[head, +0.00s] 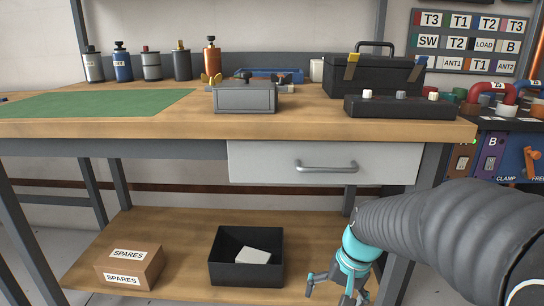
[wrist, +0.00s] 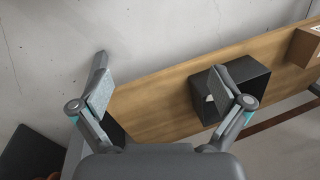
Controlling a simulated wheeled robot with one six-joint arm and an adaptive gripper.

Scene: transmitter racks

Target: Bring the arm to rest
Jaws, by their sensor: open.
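My gripper (head: 336,289) is at the lower right of the head view, low in front of the bench's lower shelf, to the right of a black bin. Its fingers are spread apart with nothing between them. The wrist view also shows my gripper (wrist: 165,100), open and empty, with the shelf board behind it. My dark ribbed arm comes in from the right edge of the head view and bends down to the gripper.
The black bin (head: 218,270) holds a pale block (head: 253,256). A SPARES box (head: 148,272) stands left of it on the lower shelf (head: 190,225). Above are a shut drawer (head: 270,163) and the worktop (head: 300,125). A black toolbox (head: 390,78) stands on the worktop.

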